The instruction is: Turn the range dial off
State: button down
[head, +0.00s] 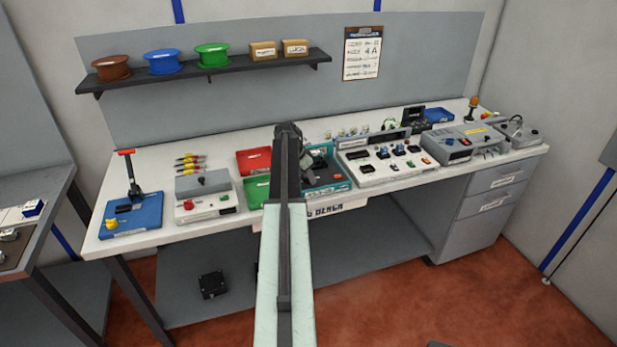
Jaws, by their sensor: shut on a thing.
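My gripper (318,158) is partly hidden behind my own arm, low over a dark unit with teal edges (343,183) at the middle of the bench. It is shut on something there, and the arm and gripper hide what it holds. I cannot make out the range dial or where it points.
A white control panel (392,176) with several knobs stands just right of the gripper. Red (254,161) and green (256,190) trays lie to the left, beside a grey box with a red knob (188,204). A blue-based lever press (133,214) stands far left.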

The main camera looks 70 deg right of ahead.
jog(key=n, duration=0.1)
jog(key=n+t, duration=0.1)
jog(key=n, duration=0.1)
jog(key=n+t+h, duration=0.1)
jog(key=n, duration=0.1)
jog(key=shift+s+a, duration=0.15)
jog(key=shift+s, duration=0.15)
jog(key=n+t, duration=0.1)
jog(key=n, duration=0.2)
jog(key=n+t, duration=0.1)
jog(key=n, duration=0.2)
jog(key=shift+s+n, duration=0.2)
jog(key=shift+n, duration=0.2)
jog(key=n, duration=0.2)
jog(key=n+t+y, duration=0.1)
jog(key=n, duration=0.1)
jog(key=n+t+y, duration=0.1)
jog(key=n, duration=0.1)
jog(key=shift+s+d, duration=0.15)
jog(key=shift+d, duration=0.2)
jog(key=n+y, duration=0.1)
jog(key=n, duration=0.1)
jog(key=n+t+y, duration=0.1)
jog(key=n, duration=0.2)
jog(key=shift+d, duration=0.15)
jog(key=shift+n, duration=0.4)
jog(key=c, duration=1)
grip_release()
jog(key=shift+c, duration=0.2)
